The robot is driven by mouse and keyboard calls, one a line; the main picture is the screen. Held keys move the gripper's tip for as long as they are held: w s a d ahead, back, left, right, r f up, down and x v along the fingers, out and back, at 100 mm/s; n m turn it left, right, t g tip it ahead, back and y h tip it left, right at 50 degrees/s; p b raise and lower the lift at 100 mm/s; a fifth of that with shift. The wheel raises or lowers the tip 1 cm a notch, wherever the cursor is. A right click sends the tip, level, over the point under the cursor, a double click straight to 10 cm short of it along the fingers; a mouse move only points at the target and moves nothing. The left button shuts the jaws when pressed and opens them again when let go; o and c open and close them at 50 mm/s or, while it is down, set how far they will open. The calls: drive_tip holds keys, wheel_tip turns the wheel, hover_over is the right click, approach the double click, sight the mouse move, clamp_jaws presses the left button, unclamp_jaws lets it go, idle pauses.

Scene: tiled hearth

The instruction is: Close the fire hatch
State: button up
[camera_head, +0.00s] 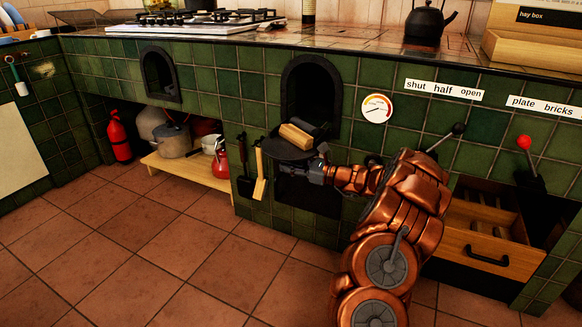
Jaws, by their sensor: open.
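The fire hatch is an arched dark opening (308,88) in the green tiled front, and it stands open. A dark rounded flap (283,149) sticks out below the opening and looks like its lowered door. A light wooden block or log (296,136) lies at the opening's lower edge, on or just above the flap. My gripper (314,172) is open, just below and right of the flap. I cannot tell whether it touches the flap. My copper arm comes in from the lower right and hides part of the front.
A black-knobbed lever (456,130) stands under the "shut half open" label (444,90). A red-knobbed lever (525,143) is farther right, near an open drawer (480,250). A small shovel and brush (260,178) hang left of the flap. The tiled floor at left is clear.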

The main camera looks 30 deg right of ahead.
clamp_jaws()
idle(0.3)
idle(0.4)
